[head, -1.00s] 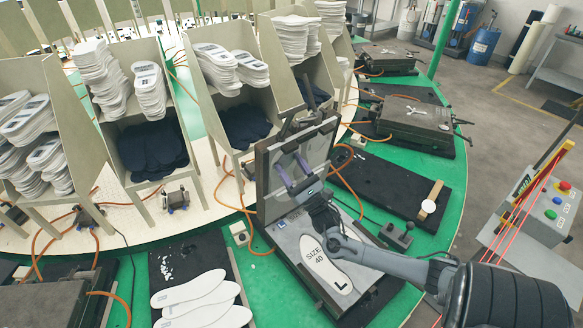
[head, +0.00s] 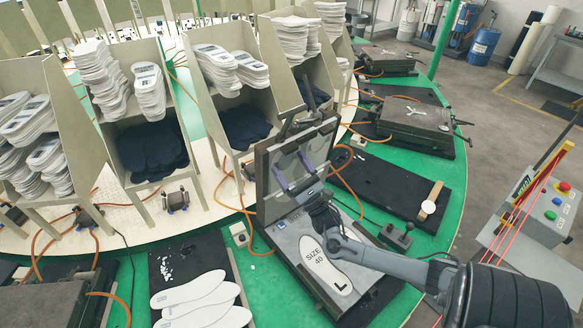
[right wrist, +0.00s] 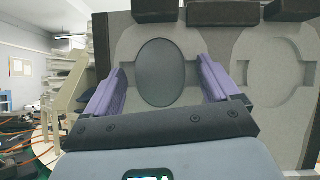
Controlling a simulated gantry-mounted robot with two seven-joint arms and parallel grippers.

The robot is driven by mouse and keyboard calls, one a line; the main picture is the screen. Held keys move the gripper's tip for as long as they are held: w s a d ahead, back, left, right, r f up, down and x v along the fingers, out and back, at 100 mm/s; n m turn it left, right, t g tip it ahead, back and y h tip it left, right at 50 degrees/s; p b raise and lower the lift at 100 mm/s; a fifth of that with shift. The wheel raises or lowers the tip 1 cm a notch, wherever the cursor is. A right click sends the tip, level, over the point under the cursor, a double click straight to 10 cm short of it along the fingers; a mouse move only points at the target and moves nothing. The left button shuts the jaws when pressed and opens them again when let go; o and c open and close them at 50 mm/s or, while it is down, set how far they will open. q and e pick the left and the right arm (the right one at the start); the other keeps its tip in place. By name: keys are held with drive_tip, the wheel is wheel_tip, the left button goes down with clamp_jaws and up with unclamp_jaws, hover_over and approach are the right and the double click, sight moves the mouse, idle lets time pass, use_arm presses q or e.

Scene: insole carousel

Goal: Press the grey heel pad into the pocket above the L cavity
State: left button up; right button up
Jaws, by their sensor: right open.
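The grey heel pad (right wrist: 160,72), a dark smooth oval, sits in the pocket of the left foot-shaped recess in the raised mould lid (right wrist: 205,45). My right gripper (head: 293,162) is open in front of the lid. In the right wrist view its two purple fingers (right wrist: 162,82) stand on either side of the pad, apart from it. How deeply the pad sits cannot be told. The lower mould plate (head: 292,236) holds a white insole (head: 328,266) marked SIZE 40, in the cavity marked L. My left gripper is out of view.
The lid's other recess (right wrist: 272,70) looks empty. Racks of white and dark insoles (head: 245,128) stand behind the mould. Orange hoses (head: 243,190) run beside it. A control box (head: 545,205) stands at the right. Loose white insoles (head: 195,297) lie at the front left.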

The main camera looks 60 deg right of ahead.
drive_tip(key=shift+f, duration=0.15)
drive_tip(key=shift+s+a+f, duration=0.1)
drive_tip(key=shift+s+f, duration=0.1)
drive_tip(key=b+v, duration=0.1)
drive_tip(key=v, duration=0.9)
drive_tip(key=shift+s, duration=0.15)
